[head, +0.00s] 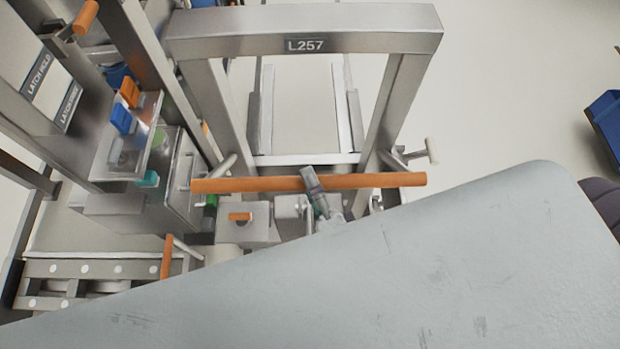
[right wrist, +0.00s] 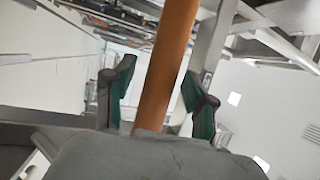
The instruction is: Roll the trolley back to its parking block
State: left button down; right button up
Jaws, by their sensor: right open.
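The trolley is a grey metal frame (head: 300,31) with the label L257 on its top beam, at the upper middle of the head view. An orange handle bar (head: 375,181) runs across it; it also shows in the right wrist view (right wrist: 168,62). My right gripper (head: 312,183) is at the middle of the bar. In the right wrist view the gripper (right wrist: 158,88) is open, with the bar between its two fingers and a gap on each side. My left gripper is out of view. I cannot make out the parking block.
A metal stand with latch labels (head: 52,90), orange and blue levers (head: 122,118) and a grey box stands close on the left. A roller track (head: 110,268) lies at lower left. A blue bin (head: 608,118) is at the right edge. The floor (head: 500,90) right of the trolley is clear.

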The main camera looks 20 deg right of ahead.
jog(key=shift+c, duration=0.4)
grip_shut()
jog(key=shift+f, duration=0.1)
